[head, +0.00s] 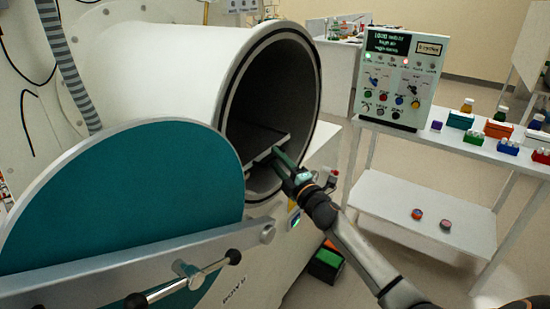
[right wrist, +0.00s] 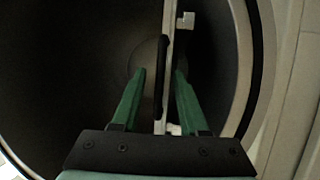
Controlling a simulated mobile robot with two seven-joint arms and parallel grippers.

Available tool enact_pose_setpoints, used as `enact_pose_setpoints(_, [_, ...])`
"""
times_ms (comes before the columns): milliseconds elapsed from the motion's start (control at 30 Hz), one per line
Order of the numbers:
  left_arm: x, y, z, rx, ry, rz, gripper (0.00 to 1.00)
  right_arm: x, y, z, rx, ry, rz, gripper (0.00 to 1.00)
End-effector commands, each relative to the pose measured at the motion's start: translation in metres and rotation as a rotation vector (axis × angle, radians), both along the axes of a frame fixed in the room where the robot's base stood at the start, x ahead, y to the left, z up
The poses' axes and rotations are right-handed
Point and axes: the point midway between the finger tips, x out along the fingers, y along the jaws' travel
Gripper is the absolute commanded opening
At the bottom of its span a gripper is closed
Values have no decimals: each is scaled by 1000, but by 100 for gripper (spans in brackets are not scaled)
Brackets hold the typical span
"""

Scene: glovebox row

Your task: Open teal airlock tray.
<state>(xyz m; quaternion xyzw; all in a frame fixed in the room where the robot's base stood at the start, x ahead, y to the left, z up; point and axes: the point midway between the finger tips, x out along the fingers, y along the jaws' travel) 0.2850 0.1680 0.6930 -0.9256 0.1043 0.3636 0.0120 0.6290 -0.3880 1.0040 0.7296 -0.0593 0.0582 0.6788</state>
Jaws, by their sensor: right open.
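The teal airlock is a wide white cylinder with a dark bore, and its round teal door (head: 125,200) stands swung open at the left. Its tray (head: 262,140) is a flat plate inside the bore, with its front edge near the mouth. In the right wrist view the tray's pale front edge (right wrist: 168,25) runs upright, with a dark handle bar (right wrist: 161,75) along it. My right gripper (head: 276,152) reaches into the mouth at the tray front. Its green fingers are open, one on each side of the handle bar, with gaps visible. My left gripper is out of view.
The door's grey bar and black-knobbed handle (head: 185,272) stick out at lower left. A white cart (head: 425,200) with a control box (head: 400,75) and small coloured containers stands at the right. A green and black box (head: 325,262) lies low beneath my right arm.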

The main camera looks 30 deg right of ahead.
Motion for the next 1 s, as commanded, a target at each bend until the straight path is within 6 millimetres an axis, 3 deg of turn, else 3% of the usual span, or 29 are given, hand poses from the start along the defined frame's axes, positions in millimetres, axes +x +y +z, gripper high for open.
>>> enact_pose_setpoints(200, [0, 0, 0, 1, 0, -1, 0, 12, 0, 2, -1, -1, 1, 44])
enact_pose_setpoints(467, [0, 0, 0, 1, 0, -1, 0, 12, 0, 2, -1, 0, 1, 44])
enact_pose_setpoints(867, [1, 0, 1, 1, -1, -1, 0, 12, 0, 2, 0, 0, 1, 1])
enact_pose_setpoints(1000, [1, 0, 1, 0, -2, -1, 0, 12, 0, 2, 0, 0, 1, 0])
